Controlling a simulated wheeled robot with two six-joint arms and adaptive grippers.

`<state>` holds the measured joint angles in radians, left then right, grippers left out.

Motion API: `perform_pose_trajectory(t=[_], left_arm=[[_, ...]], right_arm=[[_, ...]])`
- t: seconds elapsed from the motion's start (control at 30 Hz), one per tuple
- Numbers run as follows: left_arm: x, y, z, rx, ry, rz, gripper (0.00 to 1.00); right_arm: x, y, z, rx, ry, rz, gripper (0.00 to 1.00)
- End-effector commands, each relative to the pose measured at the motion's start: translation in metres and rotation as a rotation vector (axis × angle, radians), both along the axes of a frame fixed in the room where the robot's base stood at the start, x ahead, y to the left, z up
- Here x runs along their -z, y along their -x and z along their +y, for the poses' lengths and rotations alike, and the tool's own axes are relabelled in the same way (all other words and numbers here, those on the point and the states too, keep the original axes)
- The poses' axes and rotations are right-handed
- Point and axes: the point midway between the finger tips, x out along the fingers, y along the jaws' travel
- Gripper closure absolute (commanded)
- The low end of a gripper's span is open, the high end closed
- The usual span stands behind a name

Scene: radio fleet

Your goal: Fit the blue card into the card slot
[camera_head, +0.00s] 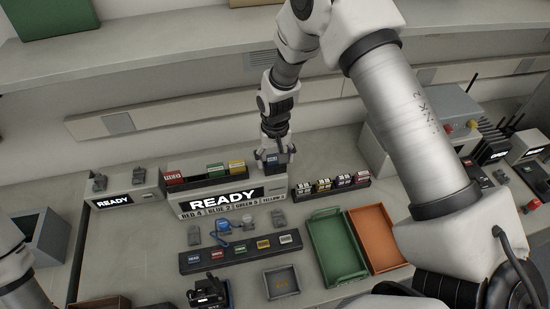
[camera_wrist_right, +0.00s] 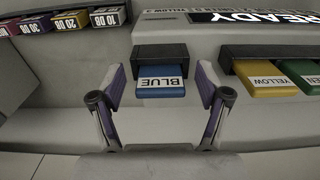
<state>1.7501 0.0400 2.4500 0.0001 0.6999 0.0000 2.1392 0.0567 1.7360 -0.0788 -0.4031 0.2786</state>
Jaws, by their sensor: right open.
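The blue card (camera_wrist_right: 160,86), with a white BLUE label, sits partly inside a black card slot (camera_wrist_right: 160,53) in the right wrist view. Its labelled end sticks out towards my gripper. In the head view the blue card (camera_head: 271,160) shows small at the right end of the READY console (camera_head: 230,200). My right gripper (camera_wrist_right: 160,110) is open, with one finger on each side of the card and gaps between. In the head view my right gripper (camera_head: 272,152) is over the console's right end. My left arm enters at the left edge; its gripper is out of view.
Red (camera_head: 172,177), green (camera_head: 215,169) and yellow (camera_head: 237,165) cards stand in holders left of the blue one. A rack of labelled modules (camera_head: 332,186) is close on the right. Green (camera_head: 335,248) and orange (camera_head: 377,240) trays lie nearer.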

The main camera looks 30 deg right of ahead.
Motion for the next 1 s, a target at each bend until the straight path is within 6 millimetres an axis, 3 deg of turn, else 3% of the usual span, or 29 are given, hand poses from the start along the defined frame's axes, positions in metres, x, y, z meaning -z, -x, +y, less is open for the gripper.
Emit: perform_pose_trajectory(t=[0.5, 0.63, 1.0], left_arm=[[0.0, 0.0, 0.0, 0.0, 0.0, 0.0, 0.66], [0.0, 0.0, 0.0, 0.0, 0.0, 0.0, 0.66], [0.0, 0.0, 0.0, 0.0, 0.0, 0.0, 0.66]], right_arm=[[-0.108, -0.001, 0.0, 0.0, 0.0, -0.003, 0.24], [-0.117, 0.0, 0.0, 0.0, -0.001, -0.001, 0.24], [-0.117, 0.0, 0.0, 0.0, 0.0, 0.0, 0.24]])
